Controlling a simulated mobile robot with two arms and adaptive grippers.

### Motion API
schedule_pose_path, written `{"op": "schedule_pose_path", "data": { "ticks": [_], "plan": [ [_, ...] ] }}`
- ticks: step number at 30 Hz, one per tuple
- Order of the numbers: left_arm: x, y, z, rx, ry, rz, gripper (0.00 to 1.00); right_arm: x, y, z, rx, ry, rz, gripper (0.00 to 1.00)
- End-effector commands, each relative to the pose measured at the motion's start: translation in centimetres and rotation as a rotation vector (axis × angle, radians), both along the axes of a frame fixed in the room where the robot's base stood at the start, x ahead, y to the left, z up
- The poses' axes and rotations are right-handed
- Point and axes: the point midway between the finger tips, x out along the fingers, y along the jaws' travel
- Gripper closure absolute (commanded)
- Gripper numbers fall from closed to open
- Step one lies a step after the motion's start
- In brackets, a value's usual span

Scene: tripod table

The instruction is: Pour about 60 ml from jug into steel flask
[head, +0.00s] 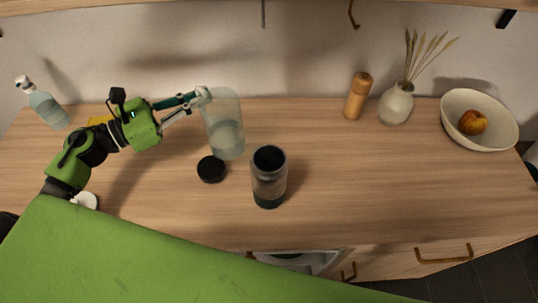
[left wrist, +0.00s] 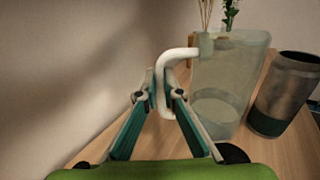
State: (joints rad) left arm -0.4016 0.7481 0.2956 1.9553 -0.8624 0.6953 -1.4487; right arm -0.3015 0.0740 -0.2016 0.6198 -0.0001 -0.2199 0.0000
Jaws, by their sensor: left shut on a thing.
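The clear jug (head: 226,130) stands behind and left of the flask, with liquid in its lower part; it also shows in the left wrist view (left wrist: 222,80). My left gripper (head: 203,96) is shut on the jug's white handle (left wrist: 163,80), seen between the fingertips (left wrist: 159,92) in the left wrist view. The jug looks nearly upright; I cannot tell whether it touches the counter. The steel flask (head: 269,180) stands upright and open, with a dark green base; it also shows in the left wrist view (left wrist: 285,93). A black lid (head: 211,169) lies left of the flask. My right gripper is not in view.
A soap bottle (head: 47,108) stands at the far left. A wooden mill (head: 357,96), a white vase (head: 396,104) with dried stems and a bowl (head: 480,120) with fruit stand at the back right. The counter (head: 370,180) right of the flask is clear.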

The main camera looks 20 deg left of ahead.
Motion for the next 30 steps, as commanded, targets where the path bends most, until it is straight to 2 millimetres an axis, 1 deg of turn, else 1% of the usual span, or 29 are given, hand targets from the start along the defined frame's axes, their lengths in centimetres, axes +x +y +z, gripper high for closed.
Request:
{"op": "schedule_pose_path", "data": {
  "ticks": [5,11,20,22,27,28,30],
  "plan": [
    [0.0,0.0,0.2,-0.001,-0.002,0.001,1.0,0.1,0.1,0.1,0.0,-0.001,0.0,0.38],
    [-0.2,-0.3,1.0,0.034,-0.022,0.002,1.0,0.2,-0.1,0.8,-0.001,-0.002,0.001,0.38],
    [-0.7,-1.0,3.4,0.161,-0.102,0.003,1.0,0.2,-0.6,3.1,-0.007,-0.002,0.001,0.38],
    [-1.0,-1.4,3.3,0.2,-0.126,0.002,1.0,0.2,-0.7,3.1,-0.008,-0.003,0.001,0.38],
    [-1.5,-2.2,3.9,0.292,-0.185,0.002,1.0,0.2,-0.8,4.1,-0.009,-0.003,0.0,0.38],
    [-1.6,-2.3,4.2,0.311,-0.196,0.003,1.0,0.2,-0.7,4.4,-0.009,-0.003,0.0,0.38],
    [-1.8,-2.8,5.3,0.348,-0.22,0.001,1.0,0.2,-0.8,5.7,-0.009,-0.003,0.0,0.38]
  ]
}}
